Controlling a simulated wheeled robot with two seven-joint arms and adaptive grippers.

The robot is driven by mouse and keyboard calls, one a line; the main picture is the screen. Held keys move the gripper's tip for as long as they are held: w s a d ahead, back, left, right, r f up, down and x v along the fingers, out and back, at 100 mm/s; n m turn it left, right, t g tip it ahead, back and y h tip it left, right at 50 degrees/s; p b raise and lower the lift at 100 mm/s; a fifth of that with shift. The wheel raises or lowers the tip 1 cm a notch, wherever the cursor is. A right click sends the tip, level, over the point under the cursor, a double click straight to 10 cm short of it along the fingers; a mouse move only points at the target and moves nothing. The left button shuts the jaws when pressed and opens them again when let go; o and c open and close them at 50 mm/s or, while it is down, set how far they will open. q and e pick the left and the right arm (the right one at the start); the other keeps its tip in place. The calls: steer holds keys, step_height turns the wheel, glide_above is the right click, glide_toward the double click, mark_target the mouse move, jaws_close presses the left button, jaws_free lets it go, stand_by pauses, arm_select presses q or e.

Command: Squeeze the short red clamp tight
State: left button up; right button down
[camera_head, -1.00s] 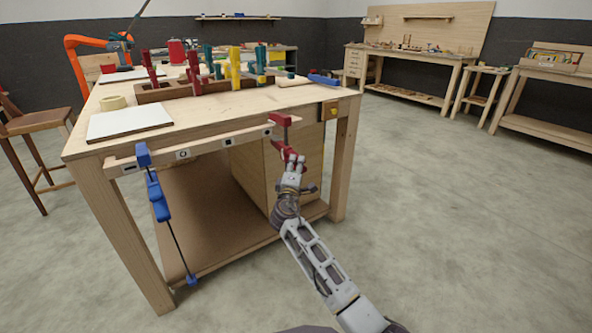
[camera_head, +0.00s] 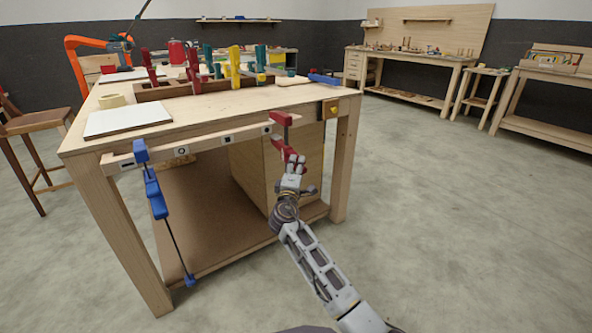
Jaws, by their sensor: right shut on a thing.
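The short red clamp (camera_head: 285,148) hangs at the front edge of the workbench, near its right end. Its upper jaw sits at the edge of the bench and its red handle hangs below. My right gripper (camera_head: 292,172) is shut on the lower part of the red clamp. The fingers cover part of the handle, and I cannot tell how tight the clamp is. My left gripper is not in view.
A long blue clamp (camera_head: 156,198) hangs at the left of the workbench (camera_head: 220,105) front. A rack (camera_head: 180,90) of colored clamps, a white board (camera_head: 128,119) and a tape roll (camera_head: 112,100) are on top. A stool (camera_head: 35,125) stands left. The floor at right is clear.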

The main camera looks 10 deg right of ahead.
steer(key=c, duration=0.8)
jaws_free()
steer(key=shift+r, duration=0.2)
steer(key=shift+o, duration=0.2)
steer(key=shift+r, duration=0.1)
steer(key=shift+r+p, duration=0.4)
steer(key=shift+w+f, duration=0.1)
steer(key=shift+w, duration=0.1)
steer(key=shift+w+d+b, duration=0.15)
steer(key=shift+w+b, duration=0.2)
steer(key=shift+b, duration=0.05)
steer(key=shift+w, duration=0.25)
jaws_close()
steer(key=shift+f, duration=0.1)
